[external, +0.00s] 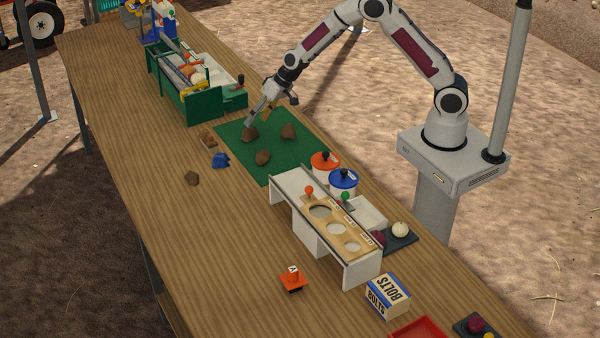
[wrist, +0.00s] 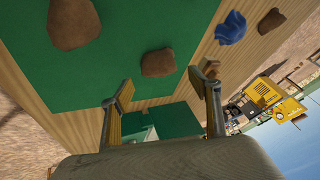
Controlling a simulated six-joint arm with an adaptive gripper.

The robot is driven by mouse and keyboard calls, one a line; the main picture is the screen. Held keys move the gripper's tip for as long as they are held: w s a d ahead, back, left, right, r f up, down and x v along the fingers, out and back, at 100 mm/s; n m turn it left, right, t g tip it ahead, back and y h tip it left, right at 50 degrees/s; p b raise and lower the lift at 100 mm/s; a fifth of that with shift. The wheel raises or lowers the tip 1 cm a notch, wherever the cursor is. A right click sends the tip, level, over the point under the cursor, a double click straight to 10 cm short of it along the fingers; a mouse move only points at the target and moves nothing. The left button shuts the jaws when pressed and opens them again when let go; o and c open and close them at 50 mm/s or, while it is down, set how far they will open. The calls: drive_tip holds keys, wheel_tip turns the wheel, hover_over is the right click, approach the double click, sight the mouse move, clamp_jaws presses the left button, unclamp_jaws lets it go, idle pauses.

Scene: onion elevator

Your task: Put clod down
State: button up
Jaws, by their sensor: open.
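Several brown clods are in view. Another clod (external: 192,178) lies on the bare wood. My gripper (external: 256,120) points down over the mat, its fingers close to the left clod. In the wrist view my gripper (wrist: 158,95) is open, fingers wide apart. A clod (wrist: 158,62) shows just beyond the gap, apart from both fingers; another clod (wrist: 73,22) lies farther off on the mat.
A blue crumpled object (external: 220,160) and a small brown piece (external: 208,138) lie beside the mat's left edge. A green machine (external: 187,107) stands behind the mat. Orange and blue lidded pots (external: 325,162) and a white sorting stand (external: 296,190) stand in front.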

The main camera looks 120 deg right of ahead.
drive_tip(key=v, duration=0.8)
drive_tip(key=shift+r, duration=0.1)
idle(0.6)
drive_tip(key=s+a+r+n+y, duration=0.1)
drive_tip(key=s+a+r+n, duration=0.1)
drive_tip(key=a+r, duration=0.5)
drive_tip(key=s+a+r+n, duration=0.1)
drive_tip(key=a+r+n, duration=0.15)
drive_tip(key=a, duration=0.75)
drive_tip(key=s+a+r+n+y, duration=0.1)
drive_tip(key=s+a+r+n, duration=0.1)
drive_tip(key=a+r, duration=0.5)
drive_tip(key=s+a+n+y, duration=0.1)
drive_tip(key=s+a+n, duration=0.5)
drive_tip(key=s+a, duration=1)
drive_tip(key=s, duration=0.3)
drive_tip(key=shift+f+n, duration=0.35)
drive_tip(key=shift+f, duration=0.05)
